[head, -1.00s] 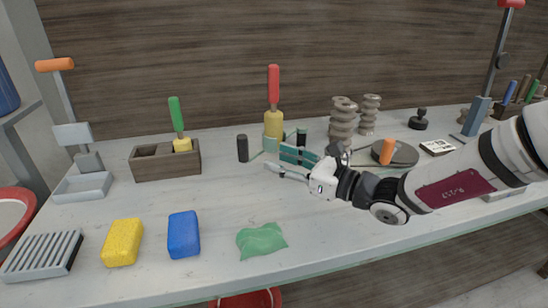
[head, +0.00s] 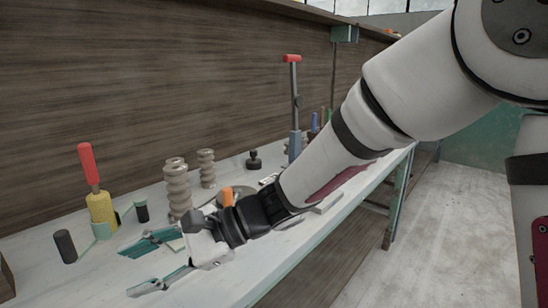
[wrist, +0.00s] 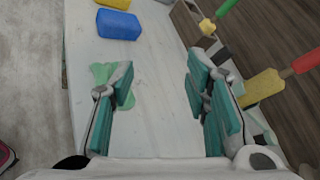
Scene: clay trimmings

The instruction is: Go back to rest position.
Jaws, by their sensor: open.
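My gripper (head: 150,262) is open and empty above the front part of the white workbench (head: 105,282) in the head view. Its teal-padded fingers are spread apart, and it also shows in the wrist view (wrist: 162,95). In the wrist view bare bench top shows between the fingers. A green cloth (wrist: 103,75) lies on the bench beyond the left finger, partly hidden by it.
A red-handled tool in a yellow block (head: 101,208), a black cylinder (head: 65,246) and stacked grey-brown spools (head: 178,188) stand behind my gripper. An orange cylinder (head: 227,196) is close to my wrist. A blue sponge (wrist: 118,25) lies farther off. Floor right of the bench is clear.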

